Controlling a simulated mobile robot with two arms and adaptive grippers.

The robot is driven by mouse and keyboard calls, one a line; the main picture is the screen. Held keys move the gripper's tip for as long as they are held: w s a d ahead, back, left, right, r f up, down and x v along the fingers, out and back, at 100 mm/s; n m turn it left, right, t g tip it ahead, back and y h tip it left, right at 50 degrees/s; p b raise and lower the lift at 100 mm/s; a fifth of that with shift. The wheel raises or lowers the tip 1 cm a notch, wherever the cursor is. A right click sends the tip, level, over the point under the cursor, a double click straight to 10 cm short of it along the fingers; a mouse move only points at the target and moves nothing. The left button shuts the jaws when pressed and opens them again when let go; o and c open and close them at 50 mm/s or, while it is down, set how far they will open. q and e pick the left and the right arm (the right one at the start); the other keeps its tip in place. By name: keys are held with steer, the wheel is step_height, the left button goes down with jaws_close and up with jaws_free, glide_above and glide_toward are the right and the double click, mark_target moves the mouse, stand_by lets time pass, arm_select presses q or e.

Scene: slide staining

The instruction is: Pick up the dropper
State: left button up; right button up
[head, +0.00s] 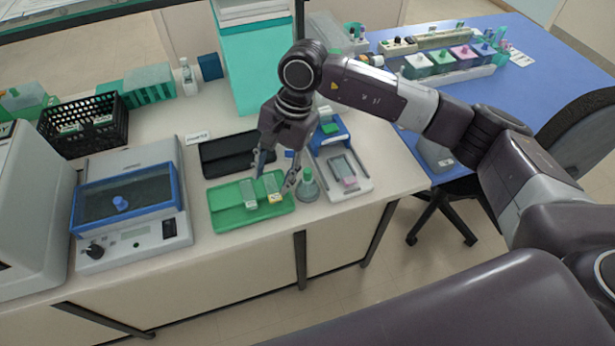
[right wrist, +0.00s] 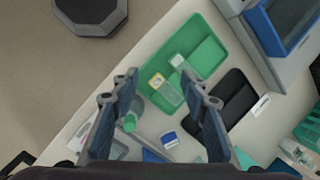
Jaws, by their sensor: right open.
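The likely dropper is a grey, cone-shaped bottle with a green top (head: 307,187), upright on the bench just right of the green tray. It also shows in the right wrist view (right wrist: 134,106), near the left finger and partly hidden by it. My right gripper (head: 273,178) points down above the green tray's right part, left of the bottle. Its fingers are spread, with nothing held between them; both show in the right wrist view (right wrist: 157,82). My left gripper is in neither view.
A white holder (head: 340,192) stands close right of the bottle. A blue-lidded machine (head: 130,200) stands left. The bench's front edge is close.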

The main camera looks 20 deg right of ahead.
mark_target(308, 170)
steer(key=d+h, duration=0.1)
steer(key=d, duration=0.2)
steer(key=w+d+h, duration=0.1)
steer(key=d, duration=0.1)
steer(key=w+d+r+h, duration=0.1)
steer(key=d, duration=0.2)
steer(key=shift+w+d, duration=0.25)
steer(key=shift+d, duration=0.1)
steer(key=shift+d+f, duration=0.1)
steer(key=shift+f, duration=0.2)
steer(key=shift+f+p, duration=0.7)
steer(key=shift+f, duration=0.15)
steer(key=f+p, duration=0.2)
steer(key=f, duration=0.1)
steer(key=f+p, duration=0.1)
steer(key=shift+w+f, duration=0.25)
steer(key=shift+f, duration=0.45)
steer(key=shift+c, duration=0.6)
steer(key=c, duration=0.7)
